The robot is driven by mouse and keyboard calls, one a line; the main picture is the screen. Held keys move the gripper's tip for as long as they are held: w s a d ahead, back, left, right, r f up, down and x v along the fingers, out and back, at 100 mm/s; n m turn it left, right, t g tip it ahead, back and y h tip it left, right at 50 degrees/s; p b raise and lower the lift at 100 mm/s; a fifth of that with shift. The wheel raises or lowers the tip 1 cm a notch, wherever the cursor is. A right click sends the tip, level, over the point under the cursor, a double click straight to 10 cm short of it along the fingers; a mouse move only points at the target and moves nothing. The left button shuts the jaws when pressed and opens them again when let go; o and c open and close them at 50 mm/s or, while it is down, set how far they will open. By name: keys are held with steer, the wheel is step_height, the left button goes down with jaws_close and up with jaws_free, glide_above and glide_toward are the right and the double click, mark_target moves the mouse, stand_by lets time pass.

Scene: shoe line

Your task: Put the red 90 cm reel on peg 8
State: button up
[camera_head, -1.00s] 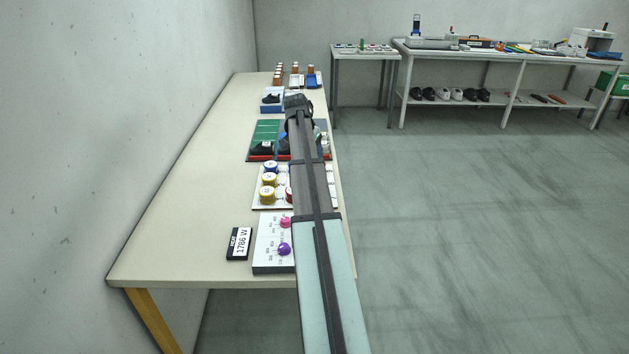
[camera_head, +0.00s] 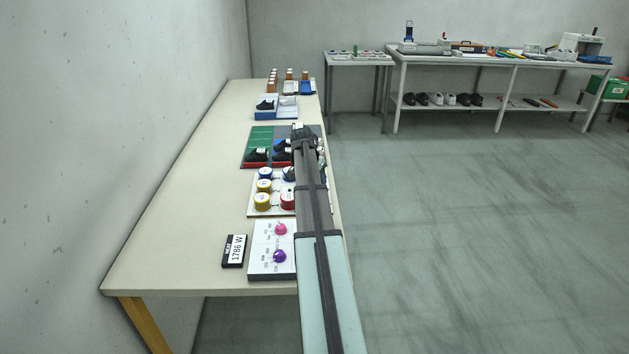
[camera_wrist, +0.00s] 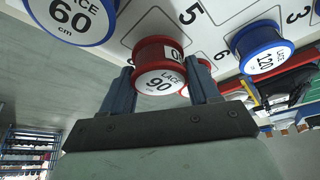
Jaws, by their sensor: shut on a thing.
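In the wrist view, my gripper (camera_wrist: 163,88) is shut on a red reel (camera_wrist: 158,78) whose end label reads "LACE 90". The reel sits between the two fingers, close to the white peg board (camera_wrist: 225,20); whether it touches the board I cannot tell. The printed numbers 5, 6 and 3 show on the board. I cannot make out a number 8 or its peg. Another red reel (camera_wrist: 206,66) shows partly behind the right finger. In the head view, my gripper (camera_head: 303,138) is over the table at the far side of the peg board (camera_head: 252,212); the arm hides part of the board.
A blue 60 cm reel (camera_wrist: 72,16) and a blue 120 reel (camera_wrist: 262,50) stand near my gripper. Yellow reels (camera_head: 263,201) and a red reel (camera_head: 288,201) stand on the board's left part. A green and red tray (camera_head: 258,140) with dark shoes lies behind the board.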

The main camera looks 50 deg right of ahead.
steer(key=shift+f, duration=0.5)
steer(key=shift+f, duration=0.55)
steer(key=o, duration=1.1)
steer(key=shift+c, duration=0.2)
steer(key=shift+r, duration=0.1)
steer(key=shift+r, duration=0.3)
steer(key=v, duration=1.2)
steer(key=shift+r, duration=0.15)
